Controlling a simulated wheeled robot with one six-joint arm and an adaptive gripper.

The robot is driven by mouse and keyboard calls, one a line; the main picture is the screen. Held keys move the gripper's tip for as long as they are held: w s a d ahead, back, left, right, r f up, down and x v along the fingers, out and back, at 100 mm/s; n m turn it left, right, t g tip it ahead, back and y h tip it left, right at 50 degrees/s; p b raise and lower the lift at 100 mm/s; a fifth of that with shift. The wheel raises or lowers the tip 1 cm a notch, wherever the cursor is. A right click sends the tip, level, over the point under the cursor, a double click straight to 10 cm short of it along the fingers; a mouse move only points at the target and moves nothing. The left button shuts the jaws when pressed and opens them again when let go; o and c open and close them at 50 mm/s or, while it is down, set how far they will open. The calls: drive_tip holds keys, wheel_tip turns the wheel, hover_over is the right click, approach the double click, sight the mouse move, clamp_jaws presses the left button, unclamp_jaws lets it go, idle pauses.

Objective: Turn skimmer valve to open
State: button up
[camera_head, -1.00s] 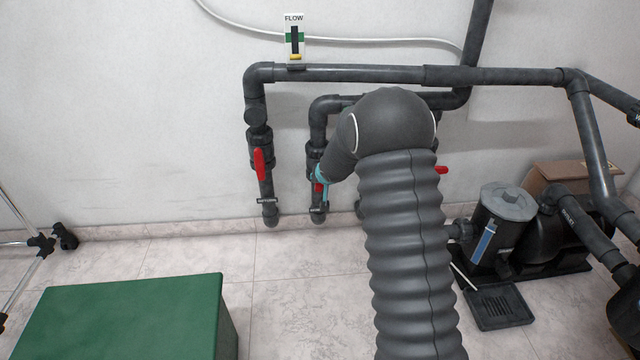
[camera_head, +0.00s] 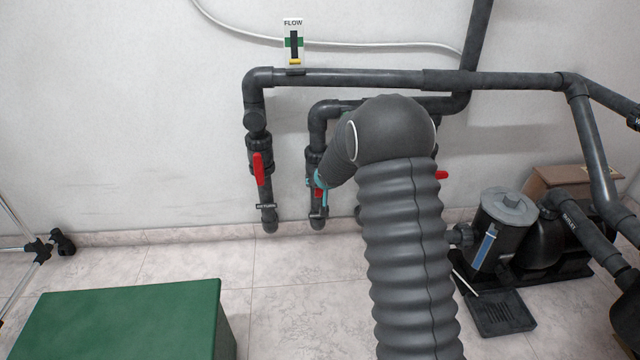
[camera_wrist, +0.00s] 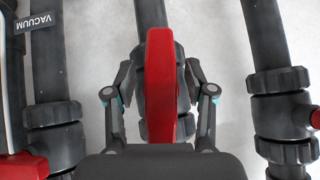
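The middle valve (camera_head: 313,158) is on the middle of the wall pipes, and its red handle (camera_wrist: 161,85) stands lengthwise along the pipe in the wrist view. My gripper (camera_wrist: 160,72) is open, with one finger on each side of that handle. Narrow gaps seem to show between fingers and handle; contact is not clear. In the head view my gripper (camera_head: 319,182) is at the middle valve, partly hidden by my arm. The middle pipe's label is too small to read, so I cannot confirm it is the skimmer valve.
A left valve with a red handle (camera_head: 259,168) hangs nearby. Another red handle (camera_head: 442,175) shows right of my arm. A neighbouring pipe carries a VACUUM label (camera_wrist: 35,22). A pump (camera_head: 500,220) stands right, a green box (camera_head: 130,315) front left. A flow gauge (camera_head: 294,42) is above.

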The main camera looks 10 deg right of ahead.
drive_tip(key=v, duration=0.7)
drive_tip(key=shift+s, duration=0.25)
drive_tip(key=shift+r, duration=0.2)
